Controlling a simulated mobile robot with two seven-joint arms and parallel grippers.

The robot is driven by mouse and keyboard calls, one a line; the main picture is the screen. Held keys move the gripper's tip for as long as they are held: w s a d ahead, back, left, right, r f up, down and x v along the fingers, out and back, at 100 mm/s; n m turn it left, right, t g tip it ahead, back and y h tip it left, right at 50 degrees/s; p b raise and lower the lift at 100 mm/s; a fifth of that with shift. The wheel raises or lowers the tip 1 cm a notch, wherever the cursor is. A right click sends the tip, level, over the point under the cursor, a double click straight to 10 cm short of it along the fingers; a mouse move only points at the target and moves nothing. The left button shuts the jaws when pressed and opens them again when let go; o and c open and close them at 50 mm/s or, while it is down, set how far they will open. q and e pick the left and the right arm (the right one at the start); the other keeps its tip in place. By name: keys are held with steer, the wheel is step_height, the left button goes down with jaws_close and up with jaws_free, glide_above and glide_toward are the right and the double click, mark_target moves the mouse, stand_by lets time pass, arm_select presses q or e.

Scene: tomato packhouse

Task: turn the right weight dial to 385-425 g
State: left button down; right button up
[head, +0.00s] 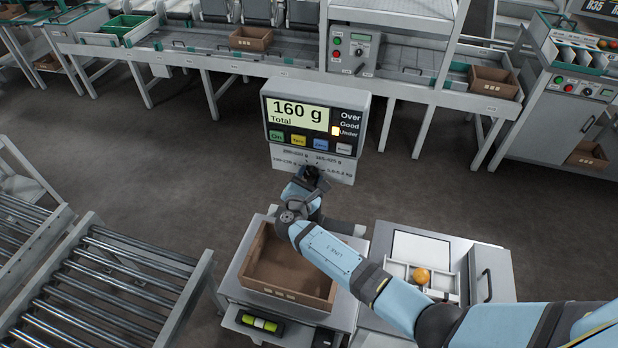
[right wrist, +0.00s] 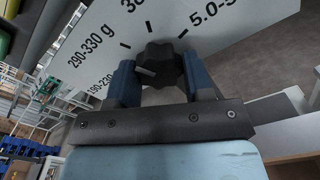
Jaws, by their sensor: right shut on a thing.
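The black weight dial (right wrist: 158,65) is a lobed knob on a pale label plate (right wrist: 215,20), below the scale display (head: 313,115). My right gripper (right wrist: 160,76) is shut on the dial, one blue finger on each side. In the head view the right gripper (head: 310,178) hides most of the dial. The dial's pale mark points left in the wrist view, toward the 190-230 side, away from the partly cut-off label beginning 38. The display reads 160 g Total, with the lamp beside Under lit orange. My left gripper is not in view.
An empty brown crate (head: 242,257) sits on the scale below my right arm. A tomato (head: 421,276) lies in a white tray right of it. A roller conveyor (head: 110,290) stands at left. A long bench (head: 190,55) runs behind, with open floor between.

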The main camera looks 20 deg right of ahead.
steer(key=shift+f+m+b, duration=0.15)
steer(key=shift+m+b, duration=0.35)
steer(key=shift+b, duration=0.15)
steer(key=m+b, duration=0.8)
steer(key=b, duration=0.3)
steer(key=shift+r+m+b, duration=0.2)
steer(key=shift+m+b, duration=0.1)
steer(key=shift+w+r, duration=0.1)
steer(key=shift+r, duration=0.05)
steer(key=o, duration=0.8)
steer(key=shift+o, duration=0.6)
steer(key=shift+f, duration=0.2)
